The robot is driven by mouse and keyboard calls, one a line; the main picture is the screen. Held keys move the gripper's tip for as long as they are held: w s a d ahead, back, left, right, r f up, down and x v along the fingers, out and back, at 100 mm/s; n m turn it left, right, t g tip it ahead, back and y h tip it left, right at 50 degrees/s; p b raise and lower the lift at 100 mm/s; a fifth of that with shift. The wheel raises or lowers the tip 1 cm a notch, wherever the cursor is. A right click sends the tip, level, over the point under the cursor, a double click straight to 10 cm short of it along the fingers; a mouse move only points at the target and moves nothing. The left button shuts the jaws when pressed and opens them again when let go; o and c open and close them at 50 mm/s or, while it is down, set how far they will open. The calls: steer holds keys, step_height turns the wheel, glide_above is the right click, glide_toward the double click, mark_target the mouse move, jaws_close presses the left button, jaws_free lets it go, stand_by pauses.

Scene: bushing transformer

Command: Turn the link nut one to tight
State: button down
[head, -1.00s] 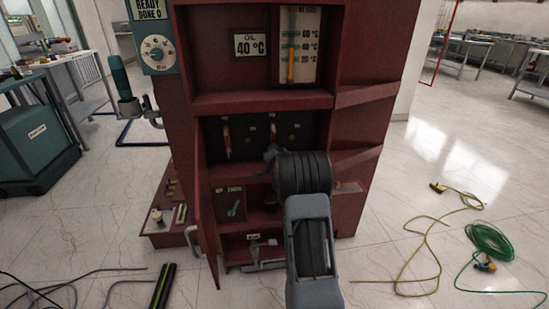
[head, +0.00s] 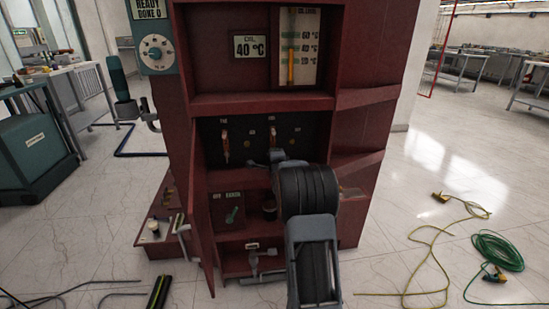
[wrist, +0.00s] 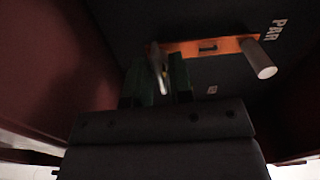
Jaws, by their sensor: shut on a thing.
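The dark link panel (head: 247,147) sits in the open middle bay of the red cabinet, with two upright orange links on it. The left link (head: 224,145) and right link (head: 271,139) show in the head view. My gripper (head: 264,163) reaches into this bay, partly hidden by my wrist. In the wrist view, an orange link bar (wrist: 207,48) runs across the panel, with a pale round post (wrist: 260,62) at its right end. At its left end my gripper (wrist: 158,84) is shut on a small metal piece (wrist: 158,66), seemingly the link nut. Its threads are hidden.
The cabinet door (head: 205,232) stands open at the left. A yellow cable (head: 432,244) and a green hose coil (head: 497,250) lie on the floor at right.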

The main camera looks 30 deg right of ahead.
steer(key=shift+m, duration=0.3)
steer(key=c, duration=1.3)
jaws_free()
steer(key=p+v, duration=0.1)
steer(key=v, duration=1.2)
steer(key=shift+s+a+p, duration=0.15)
steer(key=shift+s+p, duration=0.2)
steer(key=shift+r, duration=0.1)
